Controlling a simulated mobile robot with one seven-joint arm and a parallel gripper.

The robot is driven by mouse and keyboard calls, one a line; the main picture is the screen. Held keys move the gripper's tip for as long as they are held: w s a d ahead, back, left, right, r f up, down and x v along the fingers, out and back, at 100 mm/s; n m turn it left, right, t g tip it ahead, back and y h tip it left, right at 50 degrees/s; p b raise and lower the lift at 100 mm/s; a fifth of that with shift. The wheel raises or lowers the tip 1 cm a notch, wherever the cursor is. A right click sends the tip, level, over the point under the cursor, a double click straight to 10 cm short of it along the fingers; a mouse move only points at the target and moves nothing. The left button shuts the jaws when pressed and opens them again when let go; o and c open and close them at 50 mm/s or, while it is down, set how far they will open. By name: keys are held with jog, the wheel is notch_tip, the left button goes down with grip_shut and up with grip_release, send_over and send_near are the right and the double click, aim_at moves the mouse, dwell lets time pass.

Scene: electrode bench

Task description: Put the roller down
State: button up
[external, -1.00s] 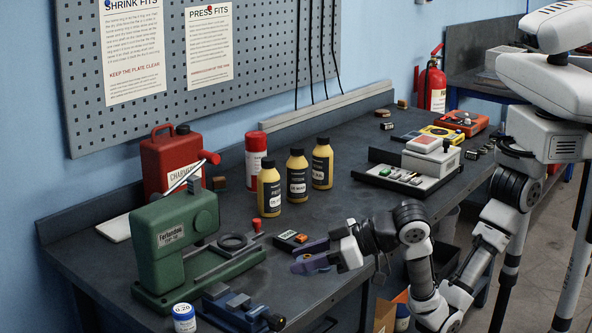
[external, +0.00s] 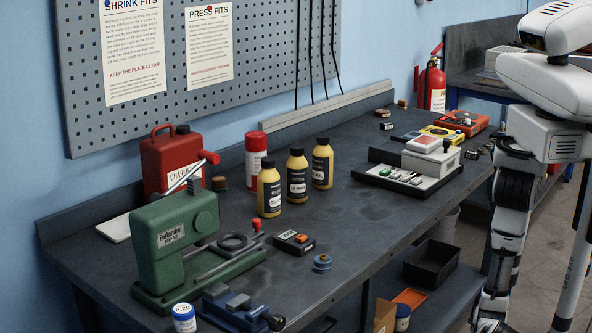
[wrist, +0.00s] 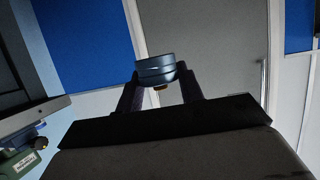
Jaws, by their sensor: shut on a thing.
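My gripper (wrist: 160,92) shows only in the wrist view. Its two dark fingers are shut on a dark blue-grey round piece, which I take to be the roller (wrist: 155,68). A small brass-coloured bit (wrist: 160,88) shows under it. The held piece is clear of any surface that I can see. In the external view, a small blue spool-shaped piece (external: 322,262) stands on the dark bench (external: 345,225), near its front edge. My gripper is out of that view; my arm hangs down at the right, away from the bench top.
A green press (external: 180,245), a blue vise (external: 235,308) and a small dark block with an orange part (external: 294,241) stand near the blue piece. Several yellow bottles (external: 297,176) stand behind. A black bin (external: 432,262) sits below.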

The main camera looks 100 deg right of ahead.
jog(key=shift+w+r, duration=0.1)
jog(key=w+d+r+m+t+h, duration=0.2)
jog(key=w+d+r+m+h, duration=0.1)
jog(key=w+d+r, duration=0.65)
notch_tip(320, 180, up, 19)
jog(key=m+h, duration=1.1)
jog(key=h, duration=0.2)
send_over(301, 282)
jog(key=shift+d+r+g, duration=0.1)
jog(key=shift+r+g, duration=0.1)
jog(key=shift+g, duration=0.2)
notch_tip(301, 282, down, 20)
jog(key=shift+r+p, duration=0.2)
jog(key=shift+p, duration=0.8)
jog(key=shift+f, duration=0.1)
